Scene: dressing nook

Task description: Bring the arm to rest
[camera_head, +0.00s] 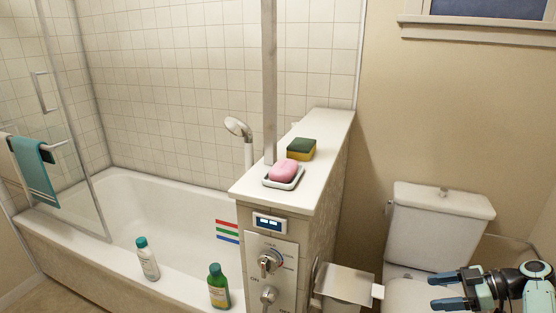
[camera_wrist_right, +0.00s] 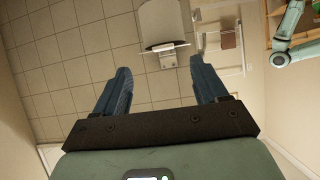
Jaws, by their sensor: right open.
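My right gripper (camera_head: 434,292) is at the lower right of the head view, in front of the toilet. Its two blue fingers are apart with nothing between them. In the right wrist view the same gripper (camera_wrist_right: 160,68) shows its fingers spread over a tiled floor, empty. My left gripper is not in the head view. A teal arm link of mine shows at the upper right of the wrist view, with no fingers to be made out there.
The toilet (camera_head: 436,220) stands close behind my right gripper. Left of it is a ledge (camera_head: 330,150) with a pink soap (camera_head: 283,170) in a dish and a sponge (camera_head: 301,150). Two bottles, white (camera_head: 147,262) and green (camera_head: 218,290), stand at the bathtub (camera_head: 110,215).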

